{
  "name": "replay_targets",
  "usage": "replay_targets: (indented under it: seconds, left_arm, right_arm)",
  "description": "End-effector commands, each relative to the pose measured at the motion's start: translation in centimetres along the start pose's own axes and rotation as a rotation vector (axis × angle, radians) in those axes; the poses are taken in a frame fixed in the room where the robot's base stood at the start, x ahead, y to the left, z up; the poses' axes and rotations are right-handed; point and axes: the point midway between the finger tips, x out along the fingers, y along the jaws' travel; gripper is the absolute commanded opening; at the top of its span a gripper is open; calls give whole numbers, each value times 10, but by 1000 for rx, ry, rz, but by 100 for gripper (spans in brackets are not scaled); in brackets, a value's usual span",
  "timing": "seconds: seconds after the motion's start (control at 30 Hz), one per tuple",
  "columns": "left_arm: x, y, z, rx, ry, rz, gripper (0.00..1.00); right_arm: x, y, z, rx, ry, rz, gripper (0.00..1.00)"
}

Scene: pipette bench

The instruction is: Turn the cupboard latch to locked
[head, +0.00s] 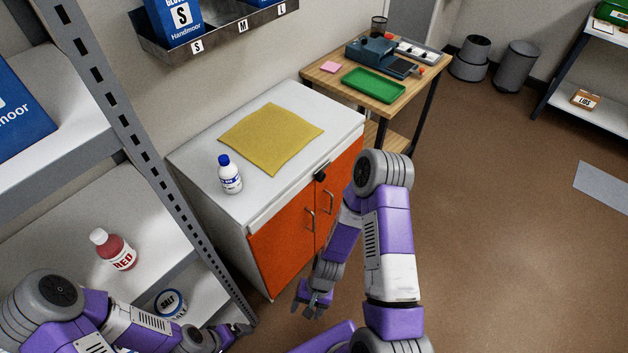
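The cupboard (278,256) has a white top and two orange doors with metal handles; both doors look closed. A small black latch (320,174) sits at the top of the front, near where the doors meet. Its turn position is too small to tell. My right gripper (308,311) hangs low in front of the doors, well below the latch, with its fingers apart and nothing visible between them. My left gripper (246,329) is at the lower left beside the shelf rack, away from the latch; its fingers are too small to read.
A yellow cloth (271,137) and a blue-capped white bottle (230,176) are on the cupboard top. A grey shelf rack (135,130) with a red bottle (115,250) stands at left. A wooden table (335,80) stands behind. Open brown floor (500,230) lies to the right.

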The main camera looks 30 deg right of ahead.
Motion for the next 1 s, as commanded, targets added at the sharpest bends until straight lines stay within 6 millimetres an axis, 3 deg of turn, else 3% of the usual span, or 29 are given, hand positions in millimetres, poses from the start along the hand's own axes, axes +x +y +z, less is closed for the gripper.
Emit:
replay_targets:
  seconds: [0.1,0.27,0.43,0.6,0.7,0.83,1.0]
  left_arm:
    - [2,0,0,2,0,1,100]
    - [4,-1,0,1,0,1,100]
    - [6,-2,0,1,0,1,100]
    - [7,-2,0,1,0,1,100]
    - [8,-2,0,1,0,1,100]
    - [8,-3,0,1,0,1,100]
    - [12,-4,-1,1,0,1,100]
  right_arm:
    - [-4,0,-18,380,-139,-81,65]
    - [-30,-30,-61,836,-339,-345,65]
    - [-95,-49,-151,1193,-496,-800,65]
    - [-175,-24,-235,1343,-554,-1265,65]
    - [-211,-3,-264,1360,-555,-1456,65]
    - [-236,12,-281,1357,-551,-1588,65]
    - [-240,0,-292,1351,-551,-1615,65]
